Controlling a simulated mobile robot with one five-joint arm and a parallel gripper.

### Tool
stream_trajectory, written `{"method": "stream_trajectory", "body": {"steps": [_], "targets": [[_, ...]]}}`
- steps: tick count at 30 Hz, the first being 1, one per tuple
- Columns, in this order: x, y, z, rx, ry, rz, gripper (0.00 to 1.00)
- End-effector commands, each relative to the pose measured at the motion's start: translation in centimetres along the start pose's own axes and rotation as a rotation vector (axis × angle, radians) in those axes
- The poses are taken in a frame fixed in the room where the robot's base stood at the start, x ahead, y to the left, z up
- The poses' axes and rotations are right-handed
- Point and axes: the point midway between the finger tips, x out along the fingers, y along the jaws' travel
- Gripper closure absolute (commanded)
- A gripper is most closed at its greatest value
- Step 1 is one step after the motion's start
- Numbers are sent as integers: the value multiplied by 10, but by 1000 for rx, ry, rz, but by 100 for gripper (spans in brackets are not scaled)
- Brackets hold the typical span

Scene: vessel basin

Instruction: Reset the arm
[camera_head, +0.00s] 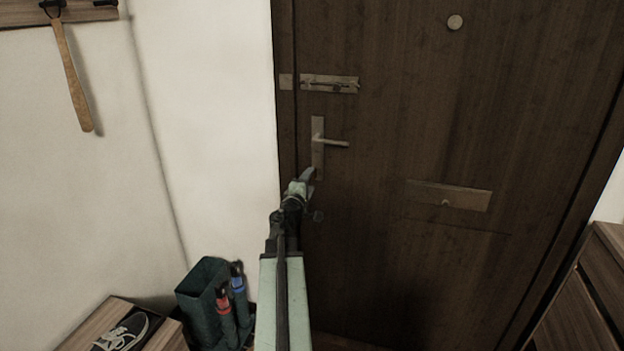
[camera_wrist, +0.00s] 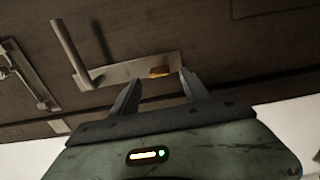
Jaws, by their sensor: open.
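My gripper (camera_head: 306,178) is extended toward the dark wooden door, just below the lever handle (camera_head: 333,142) and its upright plate (camera_head: 317,135). In the wrist view my gripper (camera_wrist: 160,78) has its two fingers apart with nothing held between them. The handle plate (camera_wrist: 118,72) lies ahead of the fingertips, with a small brass-coloured piece (camera_wrist: 160,72) showing between them. The handle lever (camera_wrist: 68,48) stands out to the left of the fingers. I cannot tell whether the fingertips touch the plate.
A slide bolt (camera_head: 330,83) sits above the handle, and a letter plate (camera_head: 449,195) is to its right. A wooden cabinet (camera_head: 585,300) is at right.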

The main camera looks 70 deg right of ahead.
Motion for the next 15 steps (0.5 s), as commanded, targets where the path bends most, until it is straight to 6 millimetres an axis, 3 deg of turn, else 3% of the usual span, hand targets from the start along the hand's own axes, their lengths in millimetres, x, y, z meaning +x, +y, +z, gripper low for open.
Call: {"method": "stream_trajectory", "body": {"steps": [1, 3, 6, 15], "targets": [[-16, 0, 1, 0, 2, 0, 45], [-28, 0, 1, 0, 2, 0, 45], [-38, 0, 0, 0, 1, 0, 45], [-38, 0, 0, 0, 1, 0, 45]]}}
